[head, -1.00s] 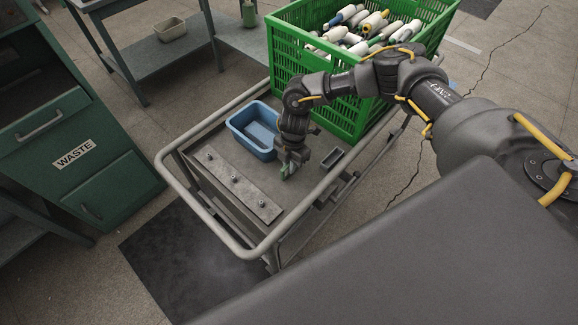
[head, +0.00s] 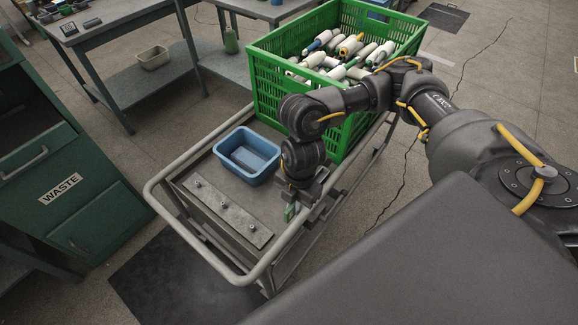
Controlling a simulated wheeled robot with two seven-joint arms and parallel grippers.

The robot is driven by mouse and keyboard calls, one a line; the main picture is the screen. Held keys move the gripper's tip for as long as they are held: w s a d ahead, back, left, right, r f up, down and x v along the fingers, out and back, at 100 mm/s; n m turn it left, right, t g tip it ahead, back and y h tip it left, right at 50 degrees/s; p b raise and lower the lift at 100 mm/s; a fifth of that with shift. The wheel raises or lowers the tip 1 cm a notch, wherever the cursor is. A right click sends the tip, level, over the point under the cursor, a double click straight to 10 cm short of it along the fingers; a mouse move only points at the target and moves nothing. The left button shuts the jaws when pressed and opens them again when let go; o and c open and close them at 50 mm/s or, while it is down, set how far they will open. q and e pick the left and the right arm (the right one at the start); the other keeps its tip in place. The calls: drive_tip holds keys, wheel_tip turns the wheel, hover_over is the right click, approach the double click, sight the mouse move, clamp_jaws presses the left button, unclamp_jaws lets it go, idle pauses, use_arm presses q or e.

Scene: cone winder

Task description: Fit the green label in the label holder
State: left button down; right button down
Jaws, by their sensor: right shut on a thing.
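My right gripper (head: 291,211) points down over the right side of the grey cart, near its rail. It is shut on a small green label (head: 290,212), of which only a thin edge shows below the fingers. The label holder cannot be made out now; my right gripper and wrist cover that part of the cart's right side. I cannot tell whether the label touches anything. My left gripper is not in view.
A green waste cabinet (head: 98,219) stands at left. A workbench (head: 115,20) stands behind.

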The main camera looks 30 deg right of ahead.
drive_tip(key=shift+s+r, duration=0.1)
drive_tip(key=shift+s, duration=0.1)
